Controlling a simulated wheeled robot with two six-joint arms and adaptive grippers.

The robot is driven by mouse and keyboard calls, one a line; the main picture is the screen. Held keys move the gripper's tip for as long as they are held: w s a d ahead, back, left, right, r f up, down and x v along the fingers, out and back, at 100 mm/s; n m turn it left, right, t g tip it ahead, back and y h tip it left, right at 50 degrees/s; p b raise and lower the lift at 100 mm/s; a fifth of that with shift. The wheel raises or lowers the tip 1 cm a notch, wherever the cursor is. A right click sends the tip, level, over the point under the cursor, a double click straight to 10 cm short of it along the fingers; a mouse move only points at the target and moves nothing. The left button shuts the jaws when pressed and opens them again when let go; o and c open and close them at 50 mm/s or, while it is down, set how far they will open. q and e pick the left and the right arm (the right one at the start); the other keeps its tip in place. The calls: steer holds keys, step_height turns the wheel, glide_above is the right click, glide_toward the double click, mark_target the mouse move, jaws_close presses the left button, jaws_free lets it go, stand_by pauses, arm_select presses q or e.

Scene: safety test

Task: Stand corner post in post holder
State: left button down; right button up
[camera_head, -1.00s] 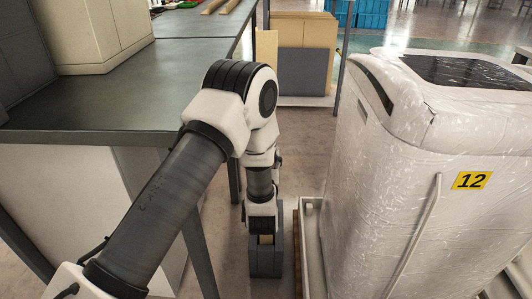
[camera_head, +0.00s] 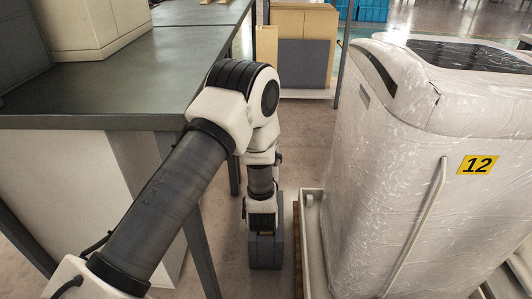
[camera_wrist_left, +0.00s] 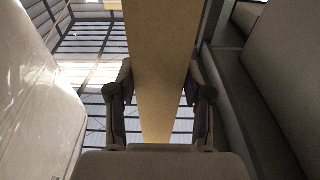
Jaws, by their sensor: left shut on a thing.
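The corner post is a long tan bar between the fingers of my left gripper (camera_wrist_left: 159,78) in the left wrist view; the post (camera_wrist_left: 160,50) runs out past the top edge there. My left gripper is shut on it. In the head view, my left arm reaches down into the gap between the table and the wrapped machine. A grey block (camera_head: 265,254), which looks like the post holder, stands low below the wrist. Only a small tan patch shows at its top, and I cannot tell whether the post is inside it. My right gripper is out of view.
A dark-topped table (camera_head: 100,95) is on the left. A white wrapped machine (camera_head: 400,150) with a yellow label 12 (camera_head: 478,165) stands close on the right, on a pale tray (camera_head: 312,240). Cardboard and a grey panel (camera_head: 303,65) stand behind. The floor strip between is narrow.

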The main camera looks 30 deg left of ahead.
arm_select(q)
steer(key=shift+w, duration=0.2)
steer(key=shift+c, duration=2)
jaws_free()
steer(key=shift+o, duration=1.6)
steer(key=shift+r, duration=0.1)
step_height(320, 180, up, 7)
steer(key=p, duration=0.6)
